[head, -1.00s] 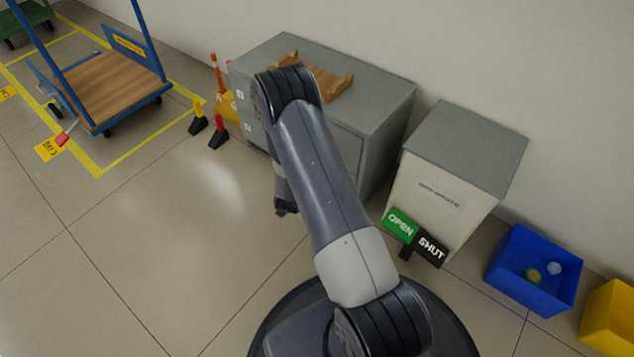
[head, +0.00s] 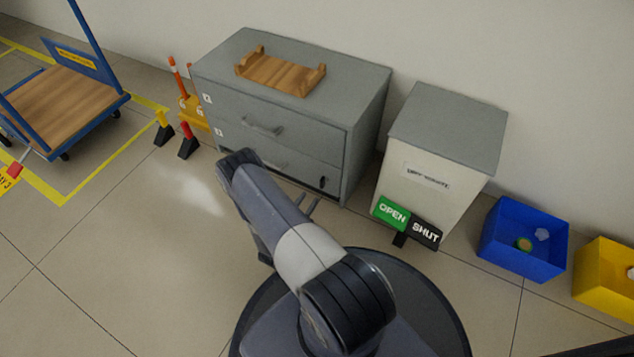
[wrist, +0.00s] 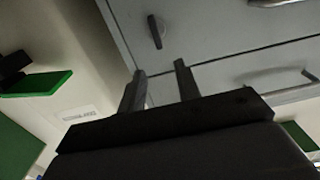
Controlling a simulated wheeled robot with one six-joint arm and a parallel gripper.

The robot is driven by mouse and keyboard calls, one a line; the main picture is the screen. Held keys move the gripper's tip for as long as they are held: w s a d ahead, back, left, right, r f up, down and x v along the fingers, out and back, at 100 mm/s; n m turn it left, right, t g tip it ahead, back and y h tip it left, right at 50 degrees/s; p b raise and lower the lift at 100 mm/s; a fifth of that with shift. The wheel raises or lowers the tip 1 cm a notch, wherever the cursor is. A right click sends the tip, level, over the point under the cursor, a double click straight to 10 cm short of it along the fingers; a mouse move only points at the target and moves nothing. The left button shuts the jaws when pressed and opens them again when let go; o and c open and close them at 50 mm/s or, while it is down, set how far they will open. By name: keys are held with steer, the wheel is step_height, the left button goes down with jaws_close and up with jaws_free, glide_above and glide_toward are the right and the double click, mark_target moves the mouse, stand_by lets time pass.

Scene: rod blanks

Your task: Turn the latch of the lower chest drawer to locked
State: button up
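The grey chest (head: 360,120) has two drawers. On the lower drawer's front (head: 285,163), near its right end, is a small dark latch (head: 323,182). The latch stands roughly upright in the head view. In the wrist view the latch (wrist: 154,31) is a short dark bar, slightly tilted, beyond my fingertips. My gripper (wrist: 160,70) is open and empty, its two fingers apart and not touching the latch. In the head view my gripper's fingers (head: 309,204) show small beside my arm, just in front of the chest. My arm hides part of the lower drawer.
A wooden cradle (head: 280,75) lies on the chest. Right of it stand a pale cabinet (head: 425,165), an OPEN/SHUT sign (head: 408,222), a blue bin (head: 520,255) and a yellow bin (head: 605,285). A cart (head: 60,100) and small posts (head: 187,143) stand left. Floor at front left is clear.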

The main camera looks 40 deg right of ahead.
mark_target(321, 181)
steer(key=b+x, duration=0.2)
steer(key=x, duration=0.7)
steer(key=shift+w+d+b, duration=0.1)
steer(key=shift+b, duration=0.25)
jaws_close()
